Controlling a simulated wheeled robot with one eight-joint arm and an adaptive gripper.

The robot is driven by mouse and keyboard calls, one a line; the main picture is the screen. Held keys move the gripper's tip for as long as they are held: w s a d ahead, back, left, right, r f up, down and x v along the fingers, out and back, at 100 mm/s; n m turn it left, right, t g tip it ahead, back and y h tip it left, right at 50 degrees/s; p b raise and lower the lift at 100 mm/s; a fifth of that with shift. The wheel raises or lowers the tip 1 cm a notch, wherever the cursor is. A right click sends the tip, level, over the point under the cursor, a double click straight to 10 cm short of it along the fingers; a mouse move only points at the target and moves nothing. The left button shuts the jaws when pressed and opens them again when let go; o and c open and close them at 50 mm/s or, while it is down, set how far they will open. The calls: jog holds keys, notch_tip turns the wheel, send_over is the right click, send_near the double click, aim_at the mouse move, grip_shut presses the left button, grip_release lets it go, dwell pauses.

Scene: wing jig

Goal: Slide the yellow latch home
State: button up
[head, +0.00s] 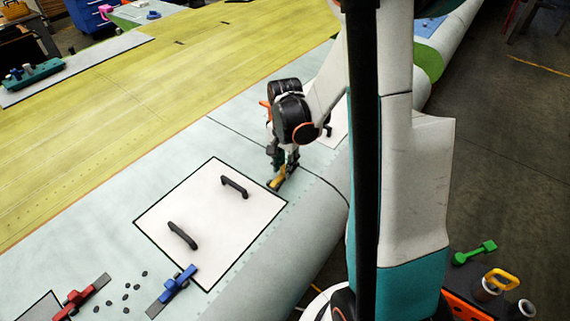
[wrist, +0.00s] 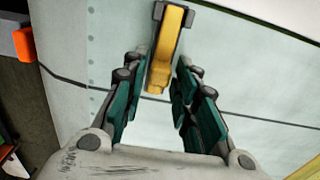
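The yellow latch (head: 276,183) sits on the pale wing skin by the right corner of a white panel (head: 205,250) with a black outline. In the wrist view the latch (wrist: 167,48) is a yellow bar in a dark grey holder, straight ahead of my gripper. My gripper (head: 284,163) points down over the latch. In the wrist view its teal fingers (wrist: 160,68) are spread apart, with the near end of the yellow bar between the fingertips. I see a gap on each side, so the fingers do not look closed on it.
Two black handles (head: 234,187) stand up from the panel. A blue latch (head: 178,283) and a red latch (head: 82,296) lie at lower left, with several dark small pieces (head: 127,297) between them. An orange block (wrist: 24,44) shows at the wrist view's left.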

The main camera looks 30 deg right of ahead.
aim_at(277, 180)
grip_shut()
jog(key=a, duration=0.2)
jog(key=s+a+b, duration=0.1)
jog(key=shift+s+a, duration=0.2)
jog(key=shift+a, duration=0.2)
jog(key=shift+d, duration=0.15)
jog(key=o, duration=0.6)
grip_release()
jog(key=shift+a, duration=0.2)
jog(key=shift+d, duration=0.1)
notch_tip(277, 180, up, 12)
